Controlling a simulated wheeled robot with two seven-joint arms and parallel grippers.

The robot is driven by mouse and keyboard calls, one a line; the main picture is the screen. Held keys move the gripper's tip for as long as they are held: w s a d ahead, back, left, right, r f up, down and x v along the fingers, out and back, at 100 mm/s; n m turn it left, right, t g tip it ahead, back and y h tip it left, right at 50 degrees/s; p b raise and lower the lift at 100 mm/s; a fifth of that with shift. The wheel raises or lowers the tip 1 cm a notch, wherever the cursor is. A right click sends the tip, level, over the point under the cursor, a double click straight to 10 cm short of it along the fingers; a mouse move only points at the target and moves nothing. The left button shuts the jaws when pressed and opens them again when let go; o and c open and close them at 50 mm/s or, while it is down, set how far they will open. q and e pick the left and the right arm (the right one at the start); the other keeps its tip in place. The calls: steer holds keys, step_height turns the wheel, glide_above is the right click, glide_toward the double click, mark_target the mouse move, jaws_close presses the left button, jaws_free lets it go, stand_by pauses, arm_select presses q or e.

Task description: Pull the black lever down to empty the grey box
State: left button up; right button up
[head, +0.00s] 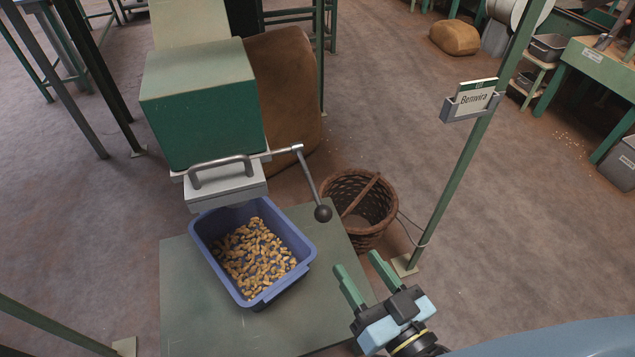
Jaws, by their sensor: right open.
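The black lever knob (323,213) sits at the lower end of a grey metal rod, which slants down from a pivot at the right of the grey box. The grey box (228,187) has a bar handle on top and sits under the green hopper (200,105). A blue bin (297,240) stands below it with many peanuts inside. My right gripper (356,272) is open and empty, below and to the right of the knob, apart from it. My left gripper is not in view.
The blue bin stands on a green-grey table (190,310). A wicker basket (372,232) stands on the floor behind the table's right side. A green post (462,170) with a "Benvira" sign (474,100) rises at the right. A brown sack (285,90) is behind the hopper.

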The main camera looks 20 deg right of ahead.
mark_target(328, 221)
steer(key=w, duration=0.4)
steer(key=w+a+b, duration=0.1)
steer(key=w, duration=0.2)
steer(key=w+a+b, duration=0.1)
steer(key=w, duration=0.3)
steer(key=shift+w+a, duration=0.15)
steer(key=shift+w, duration=0.15)
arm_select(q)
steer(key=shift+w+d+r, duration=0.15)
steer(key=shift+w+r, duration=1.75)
arm_select(e)
steer(key=shift+w+a, duration=0.1)
steer(key=shift+w, duration=0.55)
steer(key=shift+c, duration=0.2)
jaws_close()
